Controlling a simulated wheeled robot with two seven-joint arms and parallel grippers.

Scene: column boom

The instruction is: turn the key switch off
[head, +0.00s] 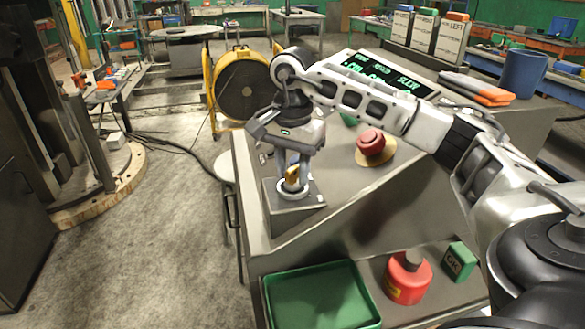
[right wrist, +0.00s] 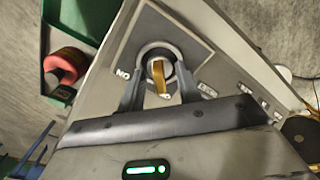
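The key switch is a grey box (head: 294,210) with a round collar on the sloped console. A gold key (head: 292,173) stands in it and also shows in the right wrist view (right wrist: 158,76). There, an upside-down ON label (right wrist: 123,74) is left of the collar and an OFF label (right wrist: 207,90) is right of it. My right gripper (head: 292,168) is over the switch, its fingers spread on either side of the key. In the right wrist view a gap shows between key and fingers. My left gripper is out of view.
A red mushroom button (head: 371,143) and a green-lit display (head: 388,75) are on the console (head: 345,195). A green tray (head: 320,297), a red container (head: 408,277) and a green box (head: 459,262) are at the front. Open floor lies left.

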